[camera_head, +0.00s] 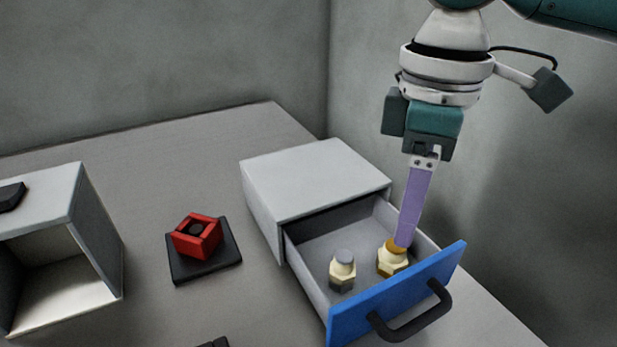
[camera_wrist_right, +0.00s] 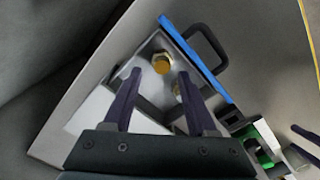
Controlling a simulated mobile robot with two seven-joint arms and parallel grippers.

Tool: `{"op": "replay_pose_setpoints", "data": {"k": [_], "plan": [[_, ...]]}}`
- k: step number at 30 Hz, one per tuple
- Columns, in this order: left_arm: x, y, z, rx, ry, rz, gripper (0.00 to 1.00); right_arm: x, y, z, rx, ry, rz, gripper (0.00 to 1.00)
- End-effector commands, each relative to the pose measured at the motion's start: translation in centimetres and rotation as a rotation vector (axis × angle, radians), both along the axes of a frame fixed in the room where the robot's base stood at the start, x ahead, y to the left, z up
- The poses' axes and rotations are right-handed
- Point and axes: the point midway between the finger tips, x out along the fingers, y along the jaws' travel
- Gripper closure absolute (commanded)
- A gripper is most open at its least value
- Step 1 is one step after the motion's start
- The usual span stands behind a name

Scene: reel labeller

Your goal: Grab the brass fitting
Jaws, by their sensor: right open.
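The brass fitting (camera_head: 392,262), with a hexagonal pale body and an orange-gold top, stands upright in the open drawer near its front right. It also shows in the right wrist view (camera_wrist_right: 161,62). My right gripper (camera_head: 404,240) points down over it from above. Its fingers are open, and the fitting shows between and just beyond the fingertips (camera_wrist_right: 160,74) in the wrist view. In the head view a purple finger overlaps the fitting's top; I cannot tell whether they touch. My left gripper is not in the head view.
A second fitting (camera_head: 342,270), with a grey top, stands left of the brass one. The blue drawer front (camera_head: 350,318) has a black handle (camera_head: 412,318). The grey cabinet (camera_head: 310,180) stands behind. A red block (camera_head: 198,237) sits on a black pad; an open box (camera_head: 85,230) is at left.

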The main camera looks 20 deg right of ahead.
Motion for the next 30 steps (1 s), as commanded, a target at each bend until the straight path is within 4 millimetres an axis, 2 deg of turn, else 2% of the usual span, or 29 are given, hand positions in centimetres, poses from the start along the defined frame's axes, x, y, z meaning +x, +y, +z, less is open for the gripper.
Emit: {"op": "replay_pose_setpoints", "data": {"k": [10, 13, 20, 30], "plan": [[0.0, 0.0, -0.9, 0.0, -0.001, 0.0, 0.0, -0.1, 0.5, -4.8, 0.001, 0.001, 0.0, 0.42], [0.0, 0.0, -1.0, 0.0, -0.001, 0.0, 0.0, 0.0, 0.5, -5.4, 0.0, -0.001, 0.0, 0.42], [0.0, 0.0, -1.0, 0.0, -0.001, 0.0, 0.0, 0.0, 0.5, -5.5, 0.0, -0.003, 0.002, 0.42], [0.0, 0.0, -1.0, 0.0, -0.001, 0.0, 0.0, 0.0, 0.5, -5.5, 0.0, -0.003, 0.002, 0.81]]}}
